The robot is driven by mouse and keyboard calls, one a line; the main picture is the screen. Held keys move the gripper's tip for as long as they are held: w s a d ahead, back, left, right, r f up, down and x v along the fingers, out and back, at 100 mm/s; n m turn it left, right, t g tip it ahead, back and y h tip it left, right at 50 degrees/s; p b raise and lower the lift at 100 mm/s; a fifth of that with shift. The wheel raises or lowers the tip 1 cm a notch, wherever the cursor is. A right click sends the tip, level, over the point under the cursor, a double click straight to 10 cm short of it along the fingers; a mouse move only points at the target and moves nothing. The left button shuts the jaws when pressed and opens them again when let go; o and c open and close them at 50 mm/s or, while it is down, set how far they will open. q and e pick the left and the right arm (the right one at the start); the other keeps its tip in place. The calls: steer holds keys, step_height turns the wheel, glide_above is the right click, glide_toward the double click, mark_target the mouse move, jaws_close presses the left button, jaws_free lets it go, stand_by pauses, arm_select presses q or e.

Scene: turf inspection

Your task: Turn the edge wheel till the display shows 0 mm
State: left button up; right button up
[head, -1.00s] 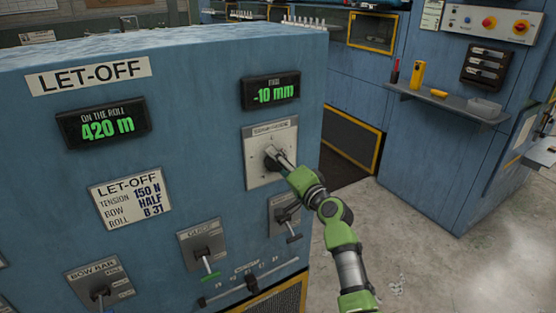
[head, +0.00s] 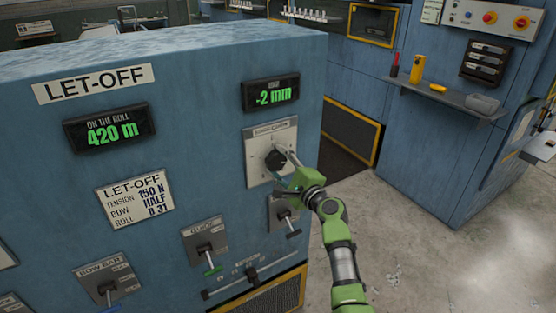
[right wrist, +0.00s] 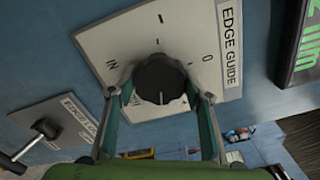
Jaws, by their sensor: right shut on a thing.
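The edge wheel (head: 274,158) is a dark round knob on a white plate on the blue let-off cabinet. The right wrist view shows the same black knob (right wrist: 160,78) with a pale mark on its rim, on the plate labelled EDGE GUIDE (right wrist: 229,42). My right gripper (right wrist: 158,94) has a finger on each side of the knob and is shut on it. The edge display (head: 270,93) above the plate reads -2 mm in green. My left gripper is out of view.
A second display (head: 110,130) reads 420 m. Levers stand below, including the guide lever (head: 205,248) and one under the edge plate (head: 286,216). A shelf (head: 450,100) with small items is at the right. The floor between is mostly clear.

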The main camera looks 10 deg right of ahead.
steer(key=shift+f+m, duration=0.1)
steer(key=shift+m, duration=0.5)
steer(key=o, duration=1.1)
steer(key=shift+s, duration=0.15)
steer(key=v, duration=1.1)
steer(key=shift+s+d, duration=0.2)
steer(key=shift+s, duration=0.15)
